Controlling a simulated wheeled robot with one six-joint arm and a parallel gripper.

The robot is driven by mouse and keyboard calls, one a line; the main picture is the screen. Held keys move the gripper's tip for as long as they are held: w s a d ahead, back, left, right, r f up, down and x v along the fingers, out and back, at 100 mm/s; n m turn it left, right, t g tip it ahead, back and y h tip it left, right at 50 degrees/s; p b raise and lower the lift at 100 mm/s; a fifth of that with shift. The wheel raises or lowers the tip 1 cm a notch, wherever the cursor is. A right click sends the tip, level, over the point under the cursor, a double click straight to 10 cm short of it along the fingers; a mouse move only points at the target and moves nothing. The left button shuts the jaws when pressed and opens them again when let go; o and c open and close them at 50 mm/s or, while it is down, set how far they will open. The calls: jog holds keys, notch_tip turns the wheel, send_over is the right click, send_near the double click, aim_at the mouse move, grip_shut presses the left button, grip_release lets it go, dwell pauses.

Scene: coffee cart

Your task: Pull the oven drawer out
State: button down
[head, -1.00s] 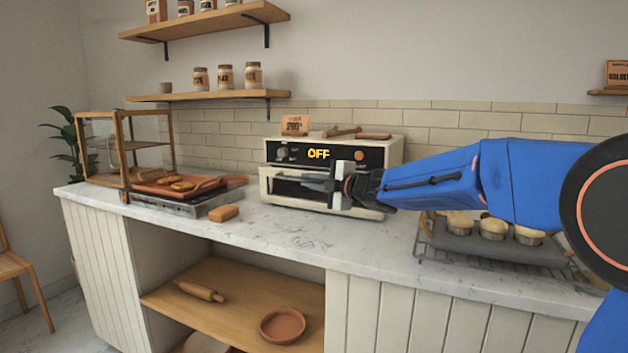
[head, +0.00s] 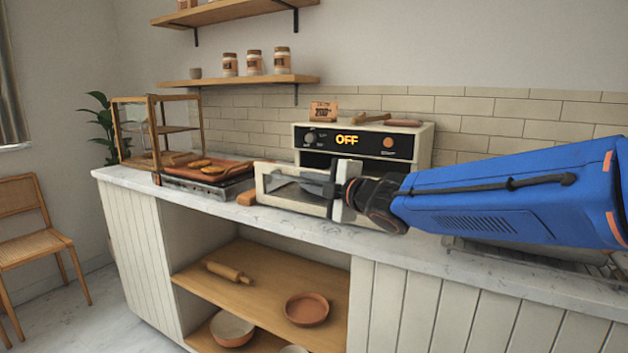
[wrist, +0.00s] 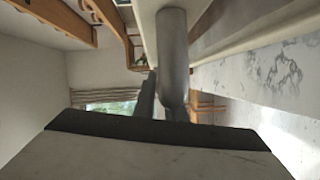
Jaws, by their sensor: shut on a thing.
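The cream oven (head: 424,150) stands on the counter, its dark panel reading OFF. Its drawer (head: 290,203), with a cream front and glass window, sticks out from the body toward the counter's front edge. A dark gap shows above it. My gripper (head: 312,186) reaches in from the right and is shut on the drawer handle. The handle is largely hidden by the gripper in the head view. In the wrist view, a grey round bar (wrist: 174,60), apparently the handle, runs down the middle.
The marble counter (head: 128,177) holds a tray of baked pieces (head: 215,170) and a wooden display case (head: 155,135) at left. A brown block (head: 246,199) lies close to the drawer's left end. A rack (head: 540,255) is partly behind my arm.

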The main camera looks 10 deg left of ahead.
jog(key=shift+f, duration=0.1)
jog(key=c, duration=1.8)
grip_release()
jog(key=shift+d, duration=0.1)
jog(key=v, duration=1.7)
jog(key=shift+s+d, duration=0.1)
jog(key=shift+s, duration=0.1)
